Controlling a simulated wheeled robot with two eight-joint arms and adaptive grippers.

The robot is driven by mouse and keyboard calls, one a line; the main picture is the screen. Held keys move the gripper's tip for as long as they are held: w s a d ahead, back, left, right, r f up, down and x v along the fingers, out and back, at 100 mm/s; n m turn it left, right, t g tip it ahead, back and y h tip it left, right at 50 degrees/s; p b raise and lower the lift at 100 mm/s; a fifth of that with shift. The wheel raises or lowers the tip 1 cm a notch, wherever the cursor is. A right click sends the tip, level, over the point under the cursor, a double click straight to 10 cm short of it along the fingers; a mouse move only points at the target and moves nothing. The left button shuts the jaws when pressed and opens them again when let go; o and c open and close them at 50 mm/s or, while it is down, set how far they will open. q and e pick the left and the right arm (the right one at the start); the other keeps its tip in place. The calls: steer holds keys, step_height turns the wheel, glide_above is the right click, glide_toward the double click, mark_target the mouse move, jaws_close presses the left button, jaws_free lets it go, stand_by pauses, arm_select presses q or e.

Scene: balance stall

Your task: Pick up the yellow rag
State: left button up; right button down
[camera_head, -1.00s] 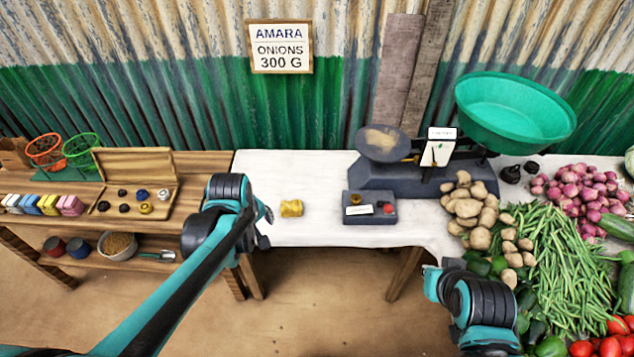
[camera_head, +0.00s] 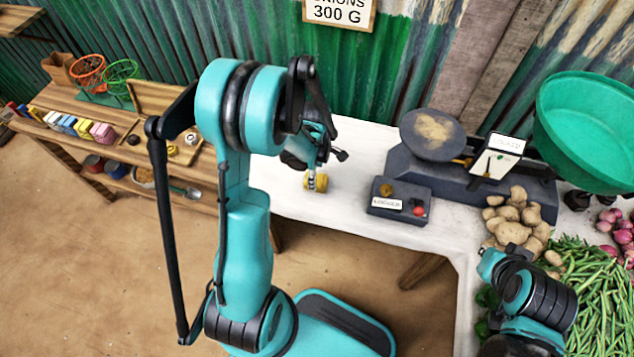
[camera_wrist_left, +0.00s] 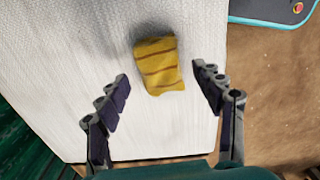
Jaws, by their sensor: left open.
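The yellow rag (camera_head: 322,182) is a small folded cloth on the white-covered table, partly hidden by my left gripper in the head view. In the left wrist view the rag (camera_wrist_left: 159,66) shows brown stripes and lies between and just beyond the two fingertips. My left gripper (camera_head: 325,168) is open and empty, above the rag; the wrist view shows its spread fingers (camera_wrist_left: 161,75) with a gap on each side of the rag. My right arm shows at the lower right, but its fingers are not visible.
A dark box with a red button (camera_head: 400,203) sits right of the rag, before the scale (camera_head: 462,170). Potatoes (camera_head: 515,220) and green beans (camera_head: 590,290) lie farther right. A wooden shelf (camera_head: 75,130) stands left. The white tabletop (camera_head: 365,150) around the rag is mostly clear.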

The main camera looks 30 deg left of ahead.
arm_select(q)
step_height(320, 180, down, 3)
steer(key=shift+f+b, duration=0.15)
steer(key=shift+b, duration=0.4)
steer(key=c, duration=1.1)
steer(key=shift+c, duration=0.2)
